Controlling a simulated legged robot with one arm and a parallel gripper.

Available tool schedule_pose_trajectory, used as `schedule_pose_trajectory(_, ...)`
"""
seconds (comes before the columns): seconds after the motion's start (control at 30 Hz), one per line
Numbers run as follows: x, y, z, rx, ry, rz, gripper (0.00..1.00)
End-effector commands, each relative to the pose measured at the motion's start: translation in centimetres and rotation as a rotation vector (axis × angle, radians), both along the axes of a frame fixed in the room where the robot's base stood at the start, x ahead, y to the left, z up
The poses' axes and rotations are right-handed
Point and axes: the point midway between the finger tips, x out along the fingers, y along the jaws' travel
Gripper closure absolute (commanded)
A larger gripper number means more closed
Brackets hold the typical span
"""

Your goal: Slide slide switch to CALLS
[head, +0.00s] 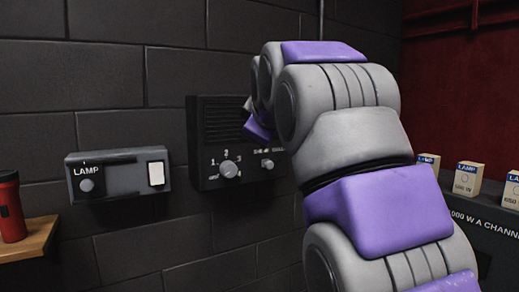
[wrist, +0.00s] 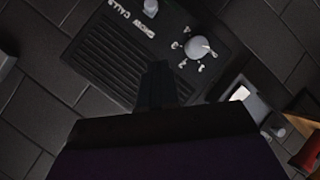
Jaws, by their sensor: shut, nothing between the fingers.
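The slide switch is on a black wall panel (head: 216,183) with a speaker grille. Its pale knob (head: 267,163) sits below the SHOW and CALLS lettering in the head view, nearer the SHOW side. The knob also shows at the top edge of the wrist view (wrist: 150,7), where the picture is turned and the lettering is upside down. My gripper (wrist: 158,68) is shut and empty, with its dark fingers over the grille, apart from the knob in the picture. Contact with the panel cannot be told. In the head view my arm hides the gripper and the panel's right part.
A round dial (head: 229,169) marked with numbers sits left of the switch. A grey LAMP box (head: 118,176) with a knob and white rocker is on the wall further left. A red flashlight (head: 11,208) stands on a wooden shelf (head: 35,236). Small boxes (head: 468,178) stand at right.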

Motion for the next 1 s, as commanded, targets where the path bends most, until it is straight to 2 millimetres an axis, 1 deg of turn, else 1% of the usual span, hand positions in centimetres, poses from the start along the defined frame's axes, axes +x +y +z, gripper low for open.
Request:
schedule_pose_trajectory(0.17, 2.2, 0.0, -1.3, 0.003, 0.005, -0.001, 1.00)
schedule_pose_trajectory(0.4, 6.3, 1.7, -3.8, -0.002, 0.007, 0.000, 1.00)
schedule_pose_trajectory(0.5, 7.9, 2.2, -4.6, -0.002, 0.002, 0.000, 1.00)
schedule_pose_trajectory(0.53, 8.2, 2.2, -4.8, -0.002, 0.002, 0.000, 1.00)
schedule_pose_trajectory(0.83, 9.5, 0.5, -6.9, -0.001, 0.004, -0.001, 1.00)
schedule_pose_trajectory(1.0, 10.0, -0.3, -7.3, 0.002, 0.003, -0.001, 1.00)
